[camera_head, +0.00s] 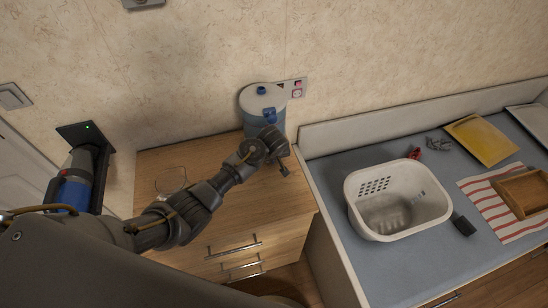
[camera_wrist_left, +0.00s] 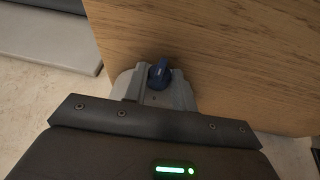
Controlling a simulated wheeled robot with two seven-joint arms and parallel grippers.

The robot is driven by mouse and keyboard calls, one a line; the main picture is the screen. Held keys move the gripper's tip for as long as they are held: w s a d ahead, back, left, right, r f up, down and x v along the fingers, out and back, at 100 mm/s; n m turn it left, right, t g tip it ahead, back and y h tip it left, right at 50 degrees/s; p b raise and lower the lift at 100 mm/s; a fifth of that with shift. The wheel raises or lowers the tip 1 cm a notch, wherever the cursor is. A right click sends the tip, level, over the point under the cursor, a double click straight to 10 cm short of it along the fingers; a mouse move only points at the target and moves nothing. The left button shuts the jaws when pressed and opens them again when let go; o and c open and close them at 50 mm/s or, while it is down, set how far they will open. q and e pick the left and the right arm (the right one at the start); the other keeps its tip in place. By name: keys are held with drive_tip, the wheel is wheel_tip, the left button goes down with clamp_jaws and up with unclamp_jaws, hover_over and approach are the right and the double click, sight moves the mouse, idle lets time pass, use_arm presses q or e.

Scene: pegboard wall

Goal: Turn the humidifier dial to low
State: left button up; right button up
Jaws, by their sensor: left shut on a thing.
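The humidifier (camera_head: 250,103) stands on the wooden cabinet top against the wall. It has a white-grey lid with a blue cap and a blue-grey body. My left gripper (camera_head: 272,138) is at the humidifier's front and hides its lower part. In the left wrist view, a dark blue dial (camera_wrist_left: 159,72) sits between the two grey fingers of my left gripper (camera_wrist_left: 157,84), which is shut on it. The dial's markings and setting cannot be read. My right gripper is not in view.
Glasses (camera_head: 171,181) lie on the wooden cabinet top (camera_head: 225,205). To the right, a blue-grey counter holds a white basket (camera_head: 400,222), a yellow folder (camera_head: 482,139), a striped cloth and a wooden tray (camera_head: 525,192). A blue-bodied device hangs at left.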

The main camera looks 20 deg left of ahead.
use_arm(q)
drive_tip(key=shift+w+d+m+g+y, duration=0.3)
drive_tip(key=shift+g+y, duration=0.3)
drive_tip(key=shift+y, duration=0.4)
drive_tip(key=shift+d+f+g+y+b, duration=0.1)
drive_tip(key=shift+d+g+y+b, duration=0.1)
drive_tip(key=shift+g+y+b, duration=0.45)
drive_tip(key=y+b, duration=0.1)
drive_tip(key=b, duration=0.1)
drive_tip(key=m+g+y+b, duration=0.1)
drive_tip(key=y+b, duration=0.1)
drive_tip(key=b, duration=0.1)
drive_tip(key=g+y+b, duration=0.1)
drive_tip(key=b, duration=0.2)
drive_tip(key=shift+w+d+f+y, duration=0.2)
drive_tip(key=shift+d+f+y, duration=0.05)
drive_tip(key=shift+d+f, duration=0.1)
drive_tip(key=shift+r+m+g+y+b, duration=0.25)
drive_tip(key=shift+y+b, duration=0.25)
drive_tip(key=shift+b, duration=0.7)
drive_tip(key=o, duration=1)
